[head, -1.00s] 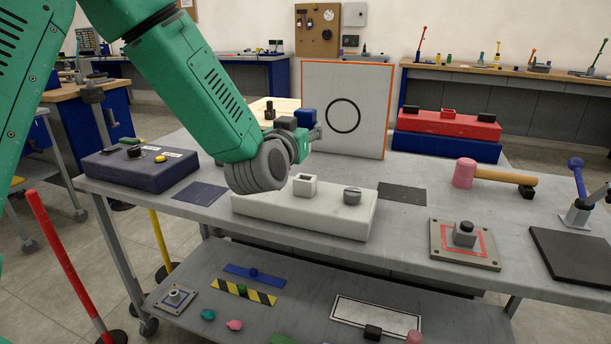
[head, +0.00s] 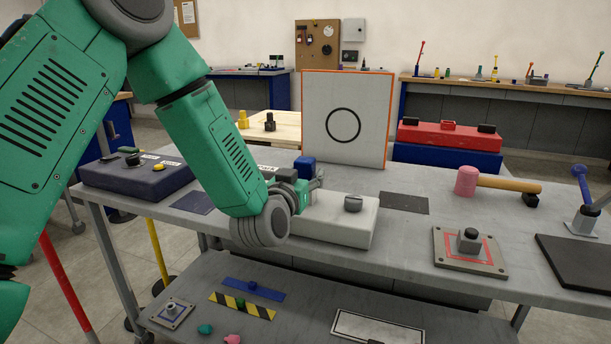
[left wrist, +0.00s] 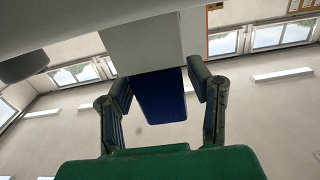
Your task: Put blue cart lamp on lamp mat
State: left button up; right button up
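The blue cart lamp (head: 305,166) is a small blue block held at my left gripper (head: 315,183), low over the pale block on the cart top. In the left wrist view the blue lamp (left wrist: 160,97) is between the two fingers (left wrist: 162,90). A small gap seems to show on its right side there. A flat dark mat (head: 403,203) lies right of the pale block, and another dark patch (head: 195,202) lies left of it. I cannot tell which is the lamp mat. My right gripper is not in view.
The pale block (head: 335,232) carries a grey knob (head: 353,203); its left part is hidden by my arm. A white panel with orange edges (head: 372,120) stands behind. A pink mallet (head: 467,181) and a grey plate fixture (head: 455,263) lie to the right.

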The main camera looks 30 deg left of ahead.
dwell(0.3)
pick_arm(q)
jog(key=shift+f+b, duration=0.2)
jog(key=shift+b, duration=0.1)
jog(key=p+v, duration=0.7)
jog(key=v, duration=0.7)
jog(key=shift+a, duration=0.15)
